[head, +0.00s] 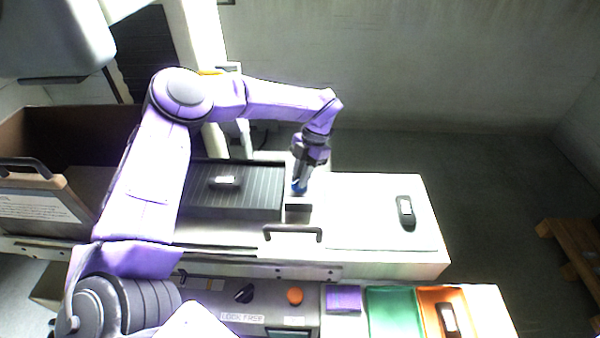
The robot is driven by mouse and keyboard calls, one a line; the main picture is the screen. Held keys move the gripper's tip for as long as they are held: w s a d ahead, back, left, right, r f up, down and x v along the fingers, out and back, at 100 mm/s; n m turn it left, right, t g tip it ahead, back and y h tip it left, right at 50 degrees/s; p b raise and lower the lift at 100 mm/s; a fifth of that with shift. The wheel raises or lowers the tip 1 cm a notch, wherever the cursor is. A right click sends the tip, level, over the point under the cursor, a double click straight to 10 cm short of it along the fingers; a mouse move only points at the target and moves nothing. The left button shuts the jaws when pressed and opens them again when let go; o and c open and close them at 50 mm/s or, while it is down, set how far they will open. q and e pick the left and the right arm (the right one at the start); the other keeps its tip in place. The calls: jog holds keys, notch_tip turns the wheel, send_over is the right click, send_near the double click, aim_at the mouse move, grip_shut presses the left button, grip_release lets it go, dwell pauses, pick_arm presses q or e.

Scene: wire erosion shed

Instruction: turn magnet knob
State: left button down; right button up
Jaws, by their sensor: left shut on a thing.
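My left gripper (300,180) points down at the right end of a dark ribbed plate (258,197), which looks like the magnet plate. It is shut on a small blue piece (299,188), which looks like the magnet knob. The fingers hide most of the knob, so I cannot tell which way it is turned. A dark workpiece with a pale label (226,182) lies on the ribbed plate. My right gripper is not in view.
A white worktop (375,215) with a dark labelled piece (406,212) lies to the right. Nearer are a panel with a black knob (244,294) and orange button (295,296), and purple, green and orange trays (393,310).

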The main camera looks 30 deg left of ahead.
pick_arm(q)
jog(key=shift+f+m, duration=0.1)
jog(key=shift+m, duration=0.2)
jog(key=c, duration=1)
grip_release()
jog(key=shift+s, duration=0.1)
jog(key=shift+c, duration=0.2)
jog(key=b+v, duration=0.2)
jog(key=v, duration=0.8)
jog(key=shift+r, duration=0.35)
